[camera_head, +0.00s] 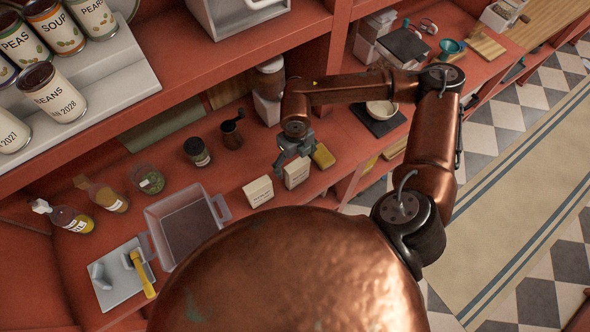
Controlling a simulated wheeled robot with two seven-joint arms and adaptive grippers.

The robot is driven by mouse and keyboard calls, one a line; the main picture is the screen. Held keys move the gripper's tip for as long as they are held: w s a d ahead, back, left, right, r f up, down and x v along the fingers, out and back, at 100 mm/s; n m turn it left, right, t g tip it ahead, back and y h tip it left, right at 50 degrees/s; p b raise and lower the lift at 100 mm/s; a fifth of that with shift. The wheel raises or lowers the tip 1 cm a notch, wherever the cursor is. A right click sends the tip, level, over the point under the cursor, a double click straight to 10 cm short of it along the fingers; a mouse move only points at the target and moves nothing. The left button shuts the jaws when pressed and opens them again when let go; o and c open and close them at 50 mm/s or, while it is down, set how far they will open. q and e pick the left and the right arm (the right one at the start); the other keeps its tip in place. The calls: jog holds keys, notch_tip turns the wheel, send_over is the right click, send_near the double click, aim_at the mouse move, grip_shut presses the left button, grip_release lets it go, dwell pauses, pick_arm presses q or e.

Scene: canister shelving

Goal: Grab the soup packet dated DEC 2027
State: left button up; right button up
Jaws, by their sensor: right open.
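Two small cream packets stand side by side on the red counter. The left packet (258,191) is clear of the gripper. The right packet (297,174) is directly below my right gripper (292,153). Print shows on their fronts, but it is too small to read, so I cannot tell which is dated DEC 2027. My right gripper is open, its fingers pointing down over the right packet's top. I cannot tell whether they touch it. My left gripper is not in view.
A yellow block (323,157) lies just right of the packets. Labelled cans (57,98) sit on a raised white shelf. A red upper shelf overhangs behind.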

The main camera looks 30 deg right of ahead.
jog(key=shift+s+d+f, duration=0.1)
jog(key=shift+s+f, duration=0.1)
jog(key=shift+f, duration=0.2)
jog(key=shift+s+f+p, duration=0.25)
jog(key=shift+f+p, duration=0.55)
jog(key=shift+f, duration=0.3)
notch_tip(320, 180, down, 3)
jog(key=shift+r, duration=0.15)
jog(key=c, duration=0.7)
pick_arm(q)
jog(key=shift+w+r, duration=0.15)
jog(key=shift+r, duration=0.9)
pick_arm(e)
jog(key=c, duration=0.6)
